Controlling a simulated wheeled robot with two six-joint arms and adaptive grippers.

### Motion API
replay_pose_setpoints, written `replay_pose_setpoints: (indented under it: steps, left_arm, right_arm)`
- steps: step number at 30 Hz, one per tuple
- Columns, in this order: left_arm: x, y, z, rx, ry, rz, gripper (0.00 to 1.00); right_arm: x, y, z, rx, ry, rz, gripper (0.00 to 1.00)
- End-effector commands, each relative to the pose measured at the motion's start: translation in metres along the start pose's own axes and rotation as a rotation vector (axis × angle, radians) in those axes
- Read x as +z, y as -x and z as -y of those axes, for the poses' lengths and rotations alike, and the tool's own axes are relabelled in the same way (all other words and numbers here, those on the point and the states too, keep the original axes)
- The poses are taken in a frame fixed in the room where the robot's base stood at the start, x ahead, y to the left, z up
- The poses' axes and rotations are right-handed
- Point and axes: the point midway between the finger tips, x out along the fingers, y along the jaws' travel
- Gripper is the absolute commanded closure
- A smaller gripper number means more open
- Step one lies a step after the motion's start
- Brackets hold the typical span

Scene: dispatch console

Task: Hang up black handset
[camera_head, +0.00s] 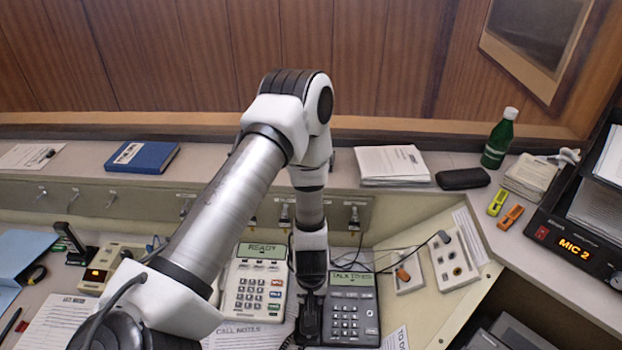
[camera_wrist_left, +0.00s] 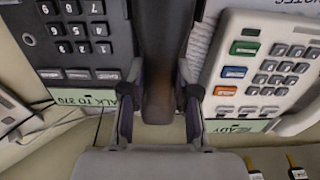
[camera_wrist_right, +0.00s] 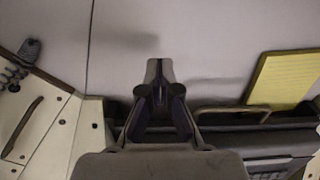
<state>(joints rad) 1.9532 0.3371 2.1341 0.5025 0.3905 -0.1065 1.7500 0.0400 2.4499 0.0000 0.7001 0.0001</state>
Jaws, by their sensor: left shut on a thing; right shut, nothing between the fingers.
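The black handset (camera_wrist_left: 162,55) is between the fingers of my left gripper (camera_wrist_left: 159,97) in the left wrist view. The gripper is shut on it. The handset lies lengthwise along the side of the black desk phone (camera_head: 352,312), between its keypad and the white phone. In the head view my left gripper (camera_head: 309,318) mostly hides the handset. My right gripper (camera_wrist_right: 160,75) is shut and empty.
A white phone (camera_head: 257,285) reading "READY" stands close on the left. Cables and small switch boxes (camera_head: 455,260) are on the right. A call notes sheet (camera_head: 245,335) lies in front. In the right wrist view, a yellow pad (camera_wrist_right: 285,78) is at the right.

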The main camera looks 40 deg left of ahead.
Motion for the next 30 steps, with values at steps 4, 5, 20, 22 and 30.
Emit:
replay_pose_setpoints:
  steps: [4, 5, 20, 22, 30]
  left_arm:
    - [0.0000, -0.0003, 0.0000, 0.000, 0.000, 0.000, 1.00]
    - [0.0000, -0.0006, 0.0000, 0.000, 0.000, 0.000, 1.00]
    - [0.0001, -0.0080, 0.0001, 0.000, 0.001, 0.000, 1.00]
    - [0.0001, -0.0083, 0.0001, 0.000, 0.001, 0.000, 1.00]
    - [0.0000, -0.0081, 0.0000, 0.000, 0.001, 0.000, 1.00]
  right_arm:
    - [0.0001, -0.0003, 0.0000, 0.000, 0.000, 0.000, 1.00]
    - [0.0001, -0.0004, 0.0000, 0.000, 0.000, 0.000, 1.00]
    - [0.0001, -0.0040, 0.0000, 0.000, 0.000, 0.000, 1.00]
    - [0.0001, -0.0041, 0.0000, 0.000, 0.000, 0.000, 1.00]
    - [0.0001, -0.0040, 0.0000, 0.000, 0.000, 0.000, 1.00]
